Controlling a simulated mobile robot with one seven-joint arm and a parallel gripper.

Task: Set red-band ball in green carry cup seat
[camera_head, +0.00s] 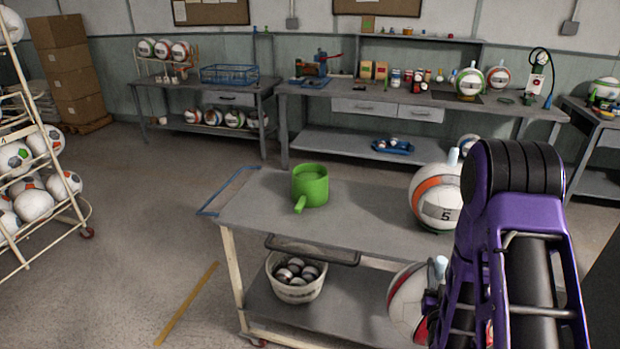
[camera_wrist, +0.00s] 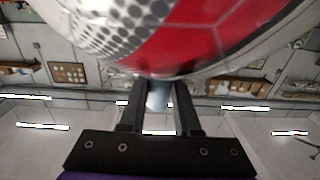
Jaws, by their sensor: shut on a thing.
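My gripper (camera_wrist: 158,92) is shut on the pale blue stem (camera_wrist: 158,103) of a large white ball (camera_wrist: 190,45) with a red panel and grey dots. In the head view a white, grey and red ball (camera_head: 403,296) with a pale stem shows at the cart's near side, partly behind my purple arm; it appears to be the held one. My gripper's fingertips are hidden there. The green carry cup (camera_head: 311,187), round with a short handle toward me, stands upright on the cart top, left of and apart from my arm. Its inside is mostly hidden.
The cart top (camera_head: 260,205) is clear around the cup. A white ball with an orange band (camera_head: 436,192) sits on its right side, close to my arm. A basket of small balls (camera_head: 296,278) stands on the lower shelf. Workbenches (camera_head: 345,95) line the back; a ball rack (camera_head: 40,190) stands left.

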